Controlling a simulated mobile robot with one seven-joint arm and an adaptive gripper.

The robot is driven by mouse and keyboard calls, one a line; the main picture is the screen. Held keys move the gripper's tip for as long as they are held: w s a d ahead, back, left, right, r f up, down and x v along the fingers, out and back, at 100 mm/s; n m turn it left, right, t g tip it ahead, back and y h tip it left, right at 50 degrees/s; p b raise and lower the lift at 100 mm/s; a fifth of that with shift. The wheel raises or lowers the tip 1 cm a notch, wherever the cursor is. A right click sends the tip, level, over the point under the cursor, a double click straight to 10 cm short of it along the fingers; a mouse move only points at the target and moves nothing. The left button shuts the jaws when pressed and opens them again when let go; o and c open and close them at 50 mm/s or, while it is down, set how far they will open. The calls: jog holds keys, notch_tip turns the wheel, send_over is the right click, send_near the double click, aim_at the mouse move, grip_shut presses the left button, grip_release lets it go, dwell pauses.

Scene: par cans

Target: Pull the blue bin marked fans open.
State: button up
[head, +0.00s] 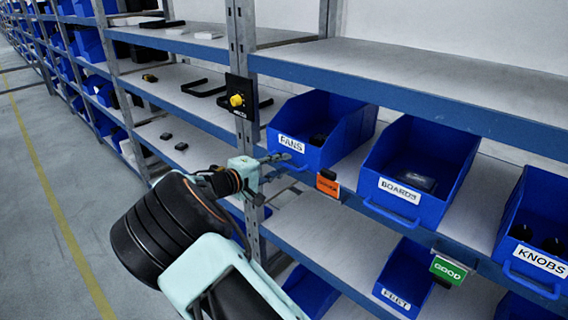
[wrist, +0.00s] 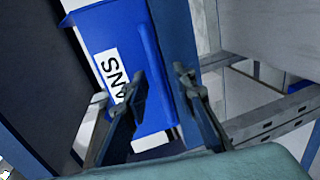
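The blue bin marked FANS (head: 340,118) sits on the middle shelf with its front at the shelf's edge. Dark items lie inside it. My gripper (head: 289,163) is at the lower front of this bin, by its handle. In the wrist view the bin's front (wrist: 98,32) with its white label fills the upper left, turned sideways. My gripper's two fingers (wrist: 162,80) are spread apart there, with the blue handle bar (wrist: 150,62) between their tips. Whether either finger touches the handle I cannot tell.
A BOARDS bin (head: 425,150) and a KNOBS bin (head: 540,235) stand to the right on the same shelf. An orange tag (head: 327,186) hangs on the shelf edge close to my gripper. A post with a black box and yellow knob (head: 237,100) stands to the left.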

jog(key=shift+w+d+f, duration=0.15)
jog(key=shift+w+d, duration=0.3)
jog(key=shift+w, duration=0.1)
grip_shut()
